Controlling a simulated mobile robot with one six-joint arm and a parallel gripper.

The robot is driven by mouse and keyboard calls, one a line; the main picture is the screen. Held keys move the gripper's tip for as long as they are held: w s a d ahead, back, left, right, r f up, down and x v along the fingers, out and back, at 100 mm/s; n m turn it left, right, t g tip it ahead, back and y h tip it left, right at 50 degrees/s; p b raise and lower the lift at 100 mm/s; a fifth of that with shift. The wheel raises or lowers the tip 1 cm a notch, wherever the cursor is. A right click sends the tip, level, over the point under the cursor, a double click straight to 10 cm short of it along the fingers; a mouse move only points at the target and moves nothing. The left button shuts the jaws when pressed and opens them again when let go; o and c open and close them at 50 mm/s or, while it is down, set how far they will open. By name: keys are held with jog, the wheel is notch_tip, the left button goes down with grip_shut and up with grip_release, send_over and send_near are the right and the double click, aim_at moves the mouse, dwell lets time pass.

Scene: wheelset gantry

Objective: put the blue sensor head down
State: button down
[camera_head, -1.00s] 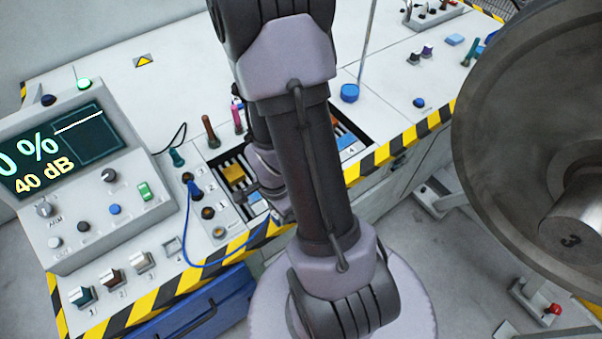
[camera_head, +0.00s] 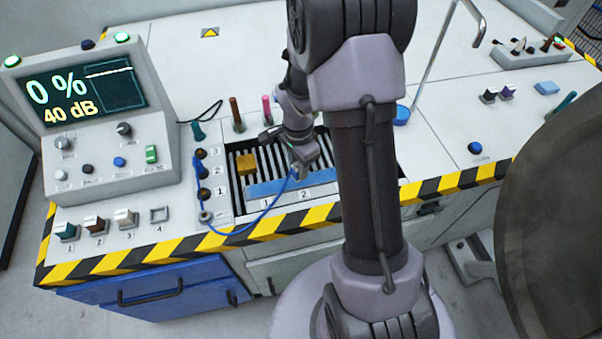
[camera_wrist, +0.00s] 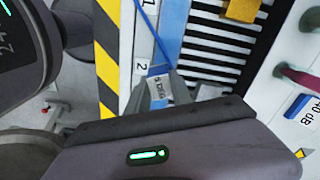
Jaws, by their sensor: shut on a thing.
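My gripper (camera_head: 303,163) is over the slatted rack bay (camera_head: 236,190) in the bench top. In the wrist view its jaws (camera_wrist: 166,90) are shut on the blue sensor head (camera_wrist: 158,71), which shows as a small blue part with a pale degree label. Most of the head is hidden by the jaws. A blue cable (camera_head: 262,217) runs from it to the socket panel at the left. The head is close to label 2 on the rack's front strip (camera_wrist: 143,55). I cannot tell whether it touches the rack.
A yellow block (camera_head: 246,163) sits on the slats at the left. The console (camera_head: 90,115) reads 0 % and 40 dB. Handled tools (camera_head: 236,115) stand behind the rack. A large wheel (camera_head: 555,220) is at the right. My arm hides the rack's right part.

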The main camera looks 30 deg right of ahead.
jog(key=shift+w+d+f, duration=0.2)
jog(key=shift+w+d, duration=0.1)
jog(key=shift+d, duration=0.1)
notch_tip(320, 180, down, 4)
jog(key=shift+r+b, duration=0.25)
jog(key=shift+b, duration=0.85)
jog(key=shift+r, duration=0.15)
jog(key=c, duration=1.1)
grip_release()
